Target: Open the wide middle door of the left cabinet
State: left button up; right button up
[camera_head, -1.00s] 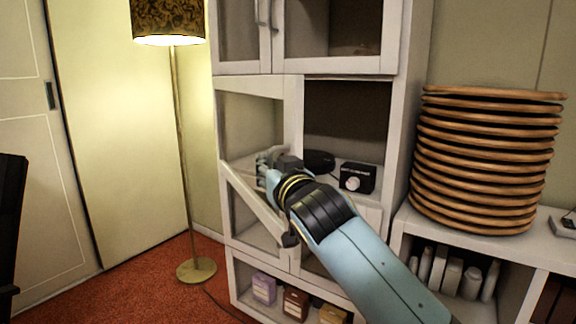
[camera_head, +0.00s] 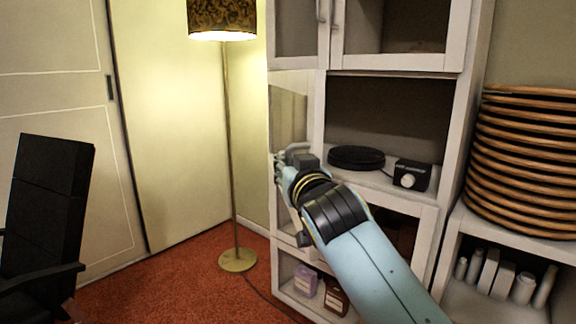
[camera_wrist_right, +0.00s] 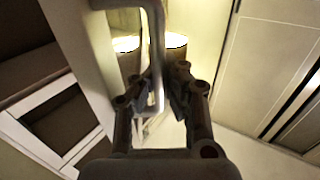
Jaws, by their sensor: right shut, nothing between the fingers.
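The wide middle door (camera_head: 288,105) of the left cabinet (camera_head: 460,110) stands swung open on the left side, its glass panel seen at a steep angle. The shelf compartment behind it is exposed. My right gripper (camera_head: 281,160) is at this door, and my forearm crosses in front of the cabinet. In the right wrist view a pale bar handle (camera_wrist_right: 157,50) runs down close to the fingertips of my right gripper (camera_wrist_right: 165,85). The fingers are shut with nothing held between them. The gripper hides part of the door. My left gripper is out of view.
A black turntable (camera_head: 356,158) and a black box with a white knob (camera_head: 411,175) sit on the open shelf. A floor lamp (camera_head: 231,150) stands left of the cabinet. A black chair (camera_head: 50,210) is at far left.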

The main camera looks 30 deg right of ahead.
jog(key=o, duration=0.4)
jog(key=shift+s+f, duration=0.1)
jog(key=shift+s, duration=0.15)
jog(key=shift+o, duration=1.3)
jog(key=shift+w, duration=0.1)
jog(key=s+a, duration=0.1)
jog(key=s, duration=0.6)
jog(key=shift+s+a, duration=0.15)
jog(key=shift+a, duration=0.1)
